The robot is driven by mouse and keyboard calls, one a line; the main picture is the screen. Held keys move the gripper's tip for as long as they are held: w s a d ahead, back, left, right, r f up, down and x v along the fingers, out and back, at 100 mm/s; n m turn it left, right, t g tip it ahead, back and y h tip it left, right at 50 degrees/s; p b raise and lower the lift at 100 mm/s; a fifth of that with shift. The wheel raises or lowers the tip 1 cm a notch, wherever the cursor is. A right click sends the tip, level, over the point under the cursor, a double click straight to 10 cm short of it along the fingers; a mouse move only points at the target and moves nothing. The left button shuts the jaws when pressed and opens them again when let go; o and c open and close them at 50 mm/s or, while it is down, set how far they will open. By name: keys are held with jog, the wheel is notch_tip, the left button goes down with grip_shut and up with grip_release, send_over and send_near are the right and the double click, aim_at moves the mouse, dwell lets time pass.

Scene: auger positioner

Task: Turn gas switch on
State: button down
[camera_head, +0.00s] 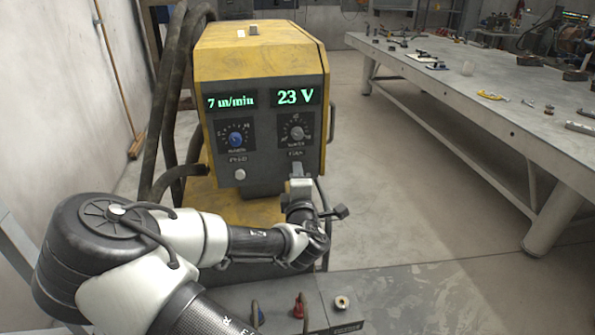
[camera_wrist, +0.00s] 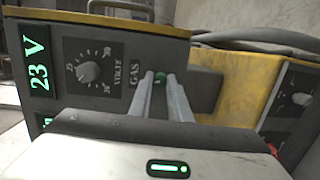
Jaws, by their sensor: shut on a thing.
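The yellow and dark grey welding machine (camera_head: 258,65) stands ahead, with lit green displays reading 7 m/min and 23 V. The gas switch (camera_wrist: 160,77) shows as a small green-lit piece beside the GAS label in the wrist view. My gripper (camera_head: 299,172) is at the lower right of the machine's front panel, just below the volts knob (camera_head: 297,133). In the wrist view both light grey fingers of my gripper (camera_wrist: 161,84) reach the panel and are shut on the gas switch. In the head view my gripper hides the switch.
A blue knob (camera_head: 236,139) and a pale round button (camera_head: 240,174) are left on the panel. Thick cables (camera_head: 172,105) run down the machine's left side. A long workbench (camera_head: 465,78) with tools stands at right, with clear floor (camera_head: 400,180) between.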

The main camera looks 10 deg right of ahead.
jog(key=shift+d+r+m+g+y+b, duration=0.15)
jog(key=shift+m+y+b, duration=0.4)
jog(key=shift+m, duration=1.25)
jog(key=shift+a+f+m+g+y+b, duration=0.2)
jog(key=shift+m+b, duration=0.5)
jog(key=shift+m, duration=1.1)
jog(key=shift+d+r+m+g+y+b, duration=0.15)
jog(key=shift+m+y+b, duration=0.4)
jog(key=shift+m, duration=1.25)
jog(key=shift+d, duration=0.1)
jog(key=c, duration=1.7)
grip_release()
jog(key=shift+o, duration=0.2)
jog(key=shift+s, duration=0.1)
